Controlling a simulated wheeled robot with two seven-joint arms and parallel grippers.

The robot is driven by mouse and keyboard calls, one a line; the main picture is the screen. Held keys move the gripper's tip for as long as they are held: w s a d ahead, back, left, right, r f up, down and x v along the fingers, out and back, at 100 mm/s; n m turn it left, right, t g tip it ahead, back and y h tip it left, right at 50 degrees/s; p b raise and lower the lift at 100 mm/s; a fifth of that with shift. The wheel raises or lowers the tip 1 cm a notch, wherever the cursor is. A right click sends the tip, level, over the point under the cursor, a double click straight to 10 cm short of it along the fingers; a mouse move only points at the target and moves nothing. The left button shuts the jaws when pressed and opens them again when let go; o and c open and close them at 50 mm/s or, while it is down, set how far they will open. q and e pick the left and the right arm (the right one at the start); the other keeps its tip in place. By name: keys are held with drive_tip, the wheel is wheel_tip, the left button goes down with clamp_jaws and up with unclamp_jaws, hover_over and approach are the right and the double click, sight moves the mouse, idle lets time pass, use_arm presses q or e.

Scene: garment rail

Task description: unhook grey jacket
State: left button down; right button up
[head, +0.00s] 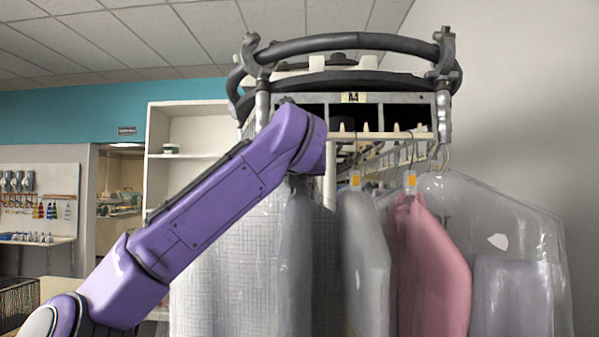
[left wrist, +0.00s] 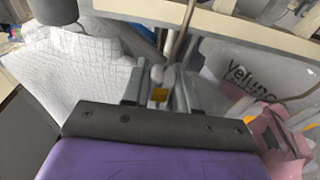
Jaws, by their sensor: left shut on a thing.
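The grey jacket (head: 312,265) hangs in a clear cover below the rail, directly under my left wrist in the head view. In the head view my purple wrist hides the fingers and the top of this hanger. Whether its hook still touches the rail cannot be seen. My right gripper is in neither view.
A white checked garment (head: 225,265) hangs on the left. A paler grey garment (head: 366,265), a pink one (head: 430,265) and a bagged pale one (head: 515,290) hang close on the right. The conveyor rail (head: 350,82) and its pegs stand above. White shelves (head: 185,130) are behind.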

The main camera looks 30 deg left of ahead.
use_arm(q)
drive_tip(key=shift+r+p, duration=0.4)
drive_tip(key=shift+r, duration=0.25)
drive_tip(key=shift+s, duration=0.1)
drive_tip(key=shift+s+d+f+b, duration=0.1)
drive_tip(key=shift+s+d+b, duration=0.15)
drive_tip(key=shift+s+b, duration=0.2)
drive_tip(key=shift+f+b+v, duration=0.25)
drive_tip(key=shift+b+v, duration=0.35)
drive_tip(key=shift+v, duration=0.85)
drive_tip(key=shift+f+b+v, duration=0.2)
drive_tip(key=shift+b+v, duration=0.4)
drive_tip(key=shift+v, duration=0.9)
drive_tip(key=shift+d+r, duration=0.1)
